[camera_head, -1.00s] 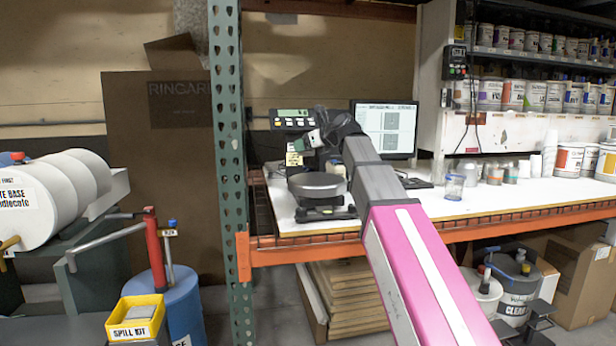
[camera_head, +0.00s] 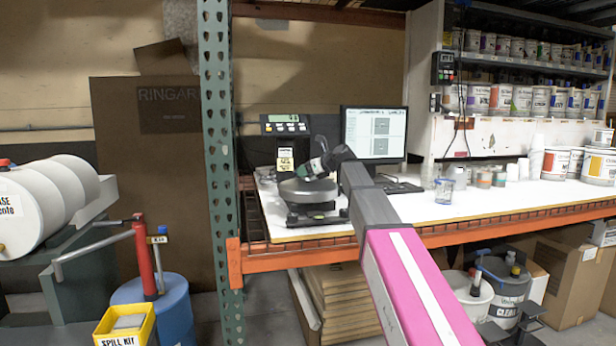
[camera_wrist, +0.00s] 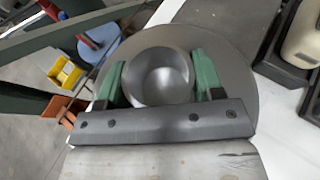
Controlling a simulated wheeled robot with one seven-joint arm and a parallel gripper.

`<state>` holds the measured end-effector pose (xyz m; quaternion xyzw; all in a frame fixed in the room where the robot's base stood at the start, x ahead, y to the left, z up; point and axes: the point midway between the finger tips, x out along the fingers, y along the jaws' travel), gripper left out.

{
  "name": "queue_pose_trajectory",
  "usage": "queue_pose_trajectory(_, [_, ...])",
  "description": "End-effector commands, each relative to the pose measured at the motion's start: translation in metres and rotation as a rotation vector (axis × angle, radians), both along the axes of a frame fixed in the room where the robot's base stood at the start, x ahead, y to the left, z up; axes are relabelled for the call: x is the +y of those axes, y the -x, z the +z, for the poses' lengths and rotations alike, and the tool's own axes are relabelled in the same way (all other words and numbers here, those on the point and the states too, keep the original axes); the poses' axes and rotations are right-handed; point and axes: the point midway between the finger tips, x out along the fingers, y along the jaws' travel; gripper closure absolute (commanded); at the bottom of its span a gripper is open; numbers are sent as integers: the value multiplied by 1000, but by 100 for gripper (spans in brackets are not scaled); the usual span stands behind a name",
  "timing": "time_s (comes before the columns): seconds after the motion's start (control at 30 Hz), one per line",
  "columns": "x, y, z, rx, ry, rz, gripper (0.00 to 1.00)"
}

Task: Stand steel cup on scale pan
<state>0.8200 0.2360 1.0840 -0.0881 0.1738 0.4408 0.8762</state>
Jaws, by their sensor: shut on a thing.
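The steel cup (camera_wrist: 158,75) shows in the wrist view as a round, open-topped grey vessel between the two green fingers. My gripper (camera_wrist: 158,60) is shut on it, one finger on each side. Behind and around the cup is the wide grey scale pan (camera_wrist: 238,60). In the head view my gripper (camera_head: 314,168) is low over the scale pan (camera_head: 305,191) on the bench, and the cup is hard to make out there. I cannot tell whether the cup's base touches the pan.
The scale display (camera_head: 285,125) stands behind the pan, with a monitor (camera_head: 374,134) to its right. A green upright post (camera_head: 217,150) is close on the left.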

Motion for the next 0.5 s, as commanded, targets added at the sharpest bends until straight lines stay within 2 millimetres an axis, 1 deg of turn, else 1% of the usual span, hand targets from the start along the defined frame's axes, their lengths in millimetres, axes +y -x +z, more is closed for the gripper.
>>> queue_pose_trajectory(0.03, [0, 1, -9, 1, -1, -1, 68])
queue_pose_trajectory(0.13, [0, 1, -17, 2, -1, 0, 68])
queue_pose_trajectory(0.47, [0, 0, -19, 0, -2, 1, 68])
queue_pose_trajectory(0.5, [0, 0, -20, 0, 0, 1, 33])
